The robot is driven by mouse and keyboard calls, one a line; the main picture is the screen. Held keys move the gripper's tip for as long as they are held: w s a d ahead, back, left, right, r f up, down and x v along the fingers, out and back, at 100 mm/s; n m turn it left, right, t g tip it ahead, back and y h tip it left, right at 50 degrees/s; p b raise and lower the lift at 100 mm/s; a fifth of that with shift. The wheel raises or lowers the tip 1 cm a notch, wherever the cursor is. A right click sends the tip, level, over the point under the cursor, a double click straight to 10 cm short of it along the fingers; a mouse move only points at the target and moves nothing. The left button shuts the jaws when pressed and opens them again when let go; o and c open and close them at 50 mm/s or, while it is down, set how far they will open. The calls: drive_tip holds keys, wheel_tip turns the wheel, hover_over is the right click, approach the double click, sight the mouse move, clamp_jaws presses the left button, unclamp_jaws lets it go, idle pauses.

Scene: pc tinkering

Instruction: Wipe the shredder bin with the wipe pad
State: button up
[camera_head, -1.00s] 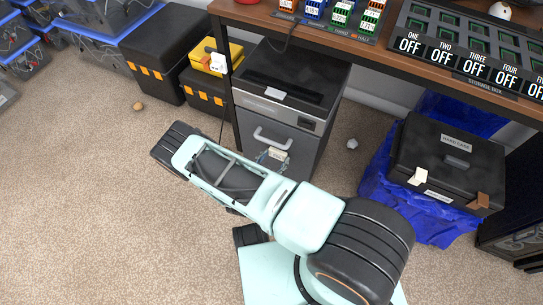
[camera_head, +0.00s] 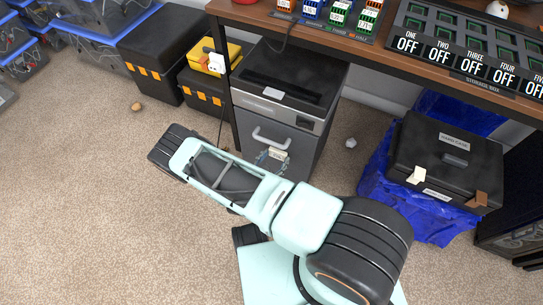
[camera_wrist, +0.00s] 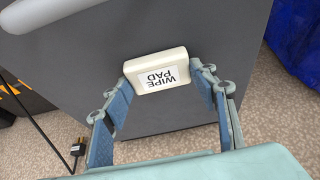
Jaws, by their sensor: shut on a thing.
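The shredder bin (camera_head: 304,148) is a dark grey cabinet with a black top, under the desk. A light grey bar handle (camera_head: 272,138) sits on its front. My gripper (camera_wrist: 163,74) is shut on the wipe pad (camera_wrist: 157,71), a small cream block with a label reading WIPE PAD. The pad is between the two blue-padded fingers, in front of the bin's grey front face (camera_wrist: 225,35), below the handle. I cannot tell for sure whether it touches the face. In the head view the pad (camera_head: 278,154) shows small beyond my arm.
A desk (camera_head: 400,50) overhangs the bin's rear. A black hard case (camera_head: 450,165) on blue cloth stands to the right. Black boxes and a yellow box (camera_head: 232,52) stand to the left. A cable and plug (camera_wrist: 77,148) hang left of the bin. Carpet is open at front left.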

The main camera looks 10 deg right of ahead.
drive_tip(key=shift+w+a+b, duration=0.6)
drive_tip(key=shift+w+a, duration=0.1)
drive_tip(key=shift+a, duration=0.2)
drive_tip(key=shift+s+d+p, duration=0.55)
drive_tip(key=shift+s+d, duration=0.2)
drive_tip(key=shift+d, duration=0.2)
drive_tip(key=shift+w+a+b, duration=0.5)
drive_tip(key=shift+w+a, duration=0.25)
drive_tip(key=shift+a, duration=0.05)
drive_tip(key=shift+w+a+r, duration=0.1)
drive_tip(key=shift+w, duration=0.1)
drive_tip(key=shift+s+a, duration=0.5)
drive_tip(key=shift+s, duration=0.3)
drive_tip(key=s+a, duration=0.4)
drive_tip(key=s, duration=0.1)
drive_tip(key=shift+s, duration=0.35)
drive_tip(key=shift+a, duration=0.1)
